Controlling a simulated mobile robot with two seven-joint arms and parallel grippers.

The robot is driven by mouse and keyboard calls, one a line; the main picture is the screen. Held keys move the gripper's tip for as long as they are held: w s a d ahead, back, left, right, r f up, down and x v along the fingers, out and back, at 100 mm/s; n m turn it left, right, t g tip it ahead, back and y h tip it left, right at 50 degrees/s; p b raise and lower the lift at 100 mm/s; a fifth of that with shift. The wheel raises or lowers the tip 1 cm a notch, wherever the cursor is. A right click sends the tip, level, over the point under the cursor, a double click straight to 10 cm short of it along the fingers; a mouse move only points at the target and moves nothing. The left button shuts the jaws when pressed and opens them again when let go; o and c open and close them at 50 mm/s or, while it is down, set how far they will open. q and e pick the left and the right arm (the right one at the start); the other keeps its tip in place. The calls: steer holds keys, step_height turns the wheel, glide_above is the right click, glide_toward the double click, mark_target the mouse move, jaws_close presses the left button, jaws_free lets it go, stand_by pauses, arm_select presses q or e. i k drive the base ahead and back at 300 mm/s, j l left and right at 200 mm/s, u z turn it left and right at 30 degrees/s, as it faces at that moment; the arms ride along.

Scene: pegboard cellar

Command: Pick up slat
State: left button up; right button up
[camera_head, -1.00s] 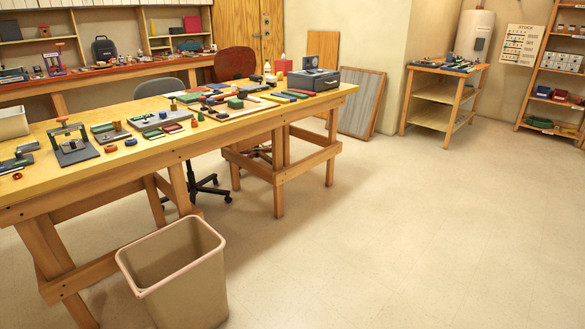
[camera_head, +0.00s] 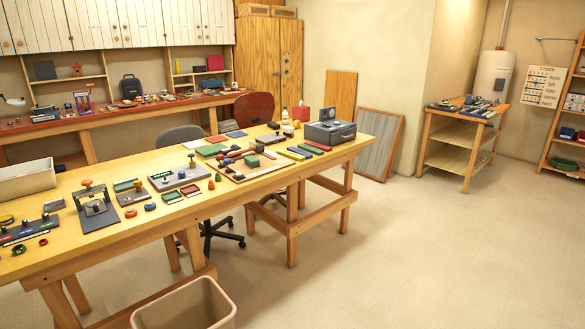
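Several flat coloured bars that look like slats lie side by side near the right end of the long wooden workbench (camera_head: 150,222). A yellow bar (camera_head: 289,155), a green bar (camera_head: 301,151) and a red bar (camera_head: 317,146) can be made out there. They lie between a wooden tray (camera_head: 262,170) and a dark grey box (camera_head: 330,133). I cannot tell which one is the task's slat. Neither of my grippers is in view.
A beige bin (camera_head: 187,305) stands on the floor in front of the bench. Small tools and a press (camera_head: 95,207) crowd the bench's left part. An office chair (camera_head: 180,137) stands behind it. The floor (camera_head: 430,260) to the right is clear.

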mark_target(311, 149)
steer(key=i+l+z, duration=0.35)
steer(key=i, duration=0.4)
steer(key=i+z, duration=0.35)
steer(key=i, duration=2.05)
steer(key=j+u, duration=0.05)
steer(key=j, duration=0.05)
